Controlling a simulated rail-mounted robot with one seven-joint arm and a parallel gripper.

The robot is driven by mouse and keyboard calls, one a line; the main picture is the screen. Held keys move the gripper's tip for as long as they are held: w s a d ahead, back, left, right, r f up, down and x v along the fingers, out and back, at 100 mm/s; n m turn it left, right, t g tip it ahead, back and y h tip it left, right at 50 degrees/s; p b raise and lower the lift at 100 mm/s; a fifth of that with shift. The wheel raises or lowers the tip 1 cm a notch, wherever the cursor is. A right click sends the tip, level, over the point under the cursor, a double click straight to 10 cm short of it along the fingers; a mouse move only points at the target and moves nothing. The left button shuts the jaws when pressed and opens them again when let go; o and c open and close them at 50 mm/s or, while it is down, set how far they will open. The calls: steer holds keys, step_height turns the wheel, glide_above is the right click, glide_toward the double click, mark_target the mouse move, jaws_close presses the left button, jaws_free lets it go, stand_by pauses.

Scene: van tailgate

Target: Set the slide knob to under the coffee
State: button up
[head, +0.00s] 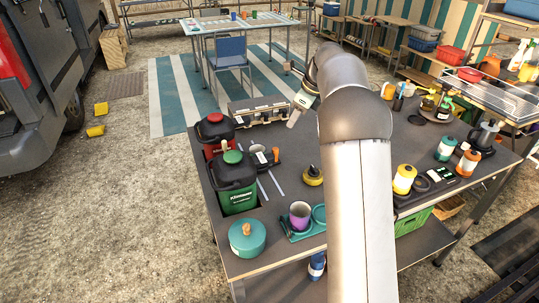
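A low grey box (258,110) with small pale marks on its dark front stands at the back left of the dark table. The slide knob and the coffee mark are too small to make out in the head view. My arm rises across the middle of the view and bends over the back of the table. Its white wrist (305,97) is just right of the grey box. My gripper is not clearly seen; its fingers are small or hidden at the wrist, and I cannot tell their opening.
A teal pot (247,238) and a purple cup (300,214) are in front. Bottles stand at the right. My arm hides the table's middle.

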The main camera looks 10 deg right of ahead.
mark_target(277, 149)
steer(key=x, duration=1.6)
steer(key=shift+f, duration=0.35)
